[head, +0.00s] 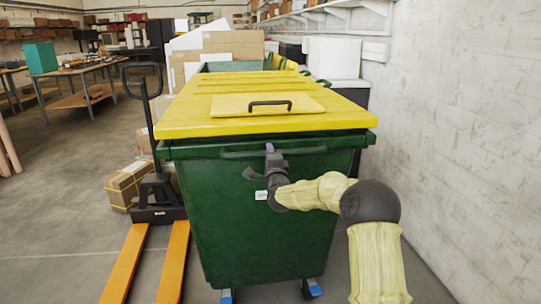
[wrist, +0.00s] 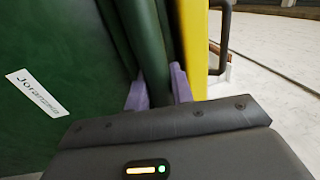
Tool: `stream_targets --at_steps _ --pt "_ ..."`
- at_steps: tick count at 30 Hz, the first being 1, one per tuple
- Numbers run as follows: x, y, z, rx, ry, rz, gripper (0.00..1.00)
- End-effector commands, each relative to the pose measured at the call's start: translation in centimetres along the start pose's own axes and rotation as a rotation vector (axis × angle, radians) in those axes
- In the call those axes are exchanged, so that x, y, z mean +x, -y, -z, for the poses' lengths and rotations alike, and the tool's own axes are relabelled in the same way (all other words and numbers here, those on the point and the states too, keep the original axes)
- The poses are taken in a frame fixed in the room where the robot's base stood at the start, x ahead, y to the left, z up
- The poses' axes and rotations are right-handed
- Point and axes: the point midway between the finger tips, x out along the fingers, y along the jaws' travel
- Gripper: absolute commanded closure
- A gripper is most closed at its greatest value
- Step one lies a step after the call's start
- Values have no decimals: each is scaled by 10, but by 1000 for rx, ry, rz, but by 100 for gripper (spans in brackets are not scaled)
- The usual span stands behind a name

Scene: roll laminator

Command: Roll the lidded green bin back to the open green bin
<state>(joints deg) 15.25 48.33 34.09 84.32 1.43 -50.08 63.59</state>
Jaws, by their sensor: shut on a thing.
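The lidded green bin (head: 250,220) stands upright close in front of me, with a yellow lid (head: 180,120) closed on top and a black lid handle. Its feet show blue parts at the floor. My gripper (head: 272,150) is shut on the green handle bar (head: 235,154) under the lid's front edge. In the wrist view my purple fingertips (wrist: 160,92) are around the green bar, beside the bin's wall (wrist: 50,50) with its white label. Behind the lid, the green rim of an open bin (head: 235,66) shows; most of it is hidden.
A pallet jack (head: 157,190) with orange forks stands close on the left, beside a cardboard box (head: 127,182). A white wall (head: 460,130) runs along the right. Cardboard sheets (head: 230,42) and a white block (head: 334,57) are at the back. Left floor is mostly clear.

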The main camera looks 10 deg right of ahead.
Motion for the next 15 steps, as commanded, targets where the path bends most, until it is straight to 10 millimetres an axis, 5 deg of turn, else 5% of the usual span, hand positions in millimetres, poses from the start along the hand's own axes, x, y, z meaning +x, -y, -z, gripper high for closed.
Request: stream_targets --at_steps 4,5,8,15 --pt "0 0 0 0 -1 -1 100" --pt "0 0 0 0 -1 -1 75" --pt "0 -1 0 0 0 -1 57" --pt "0 0 0 0 0 0 57"
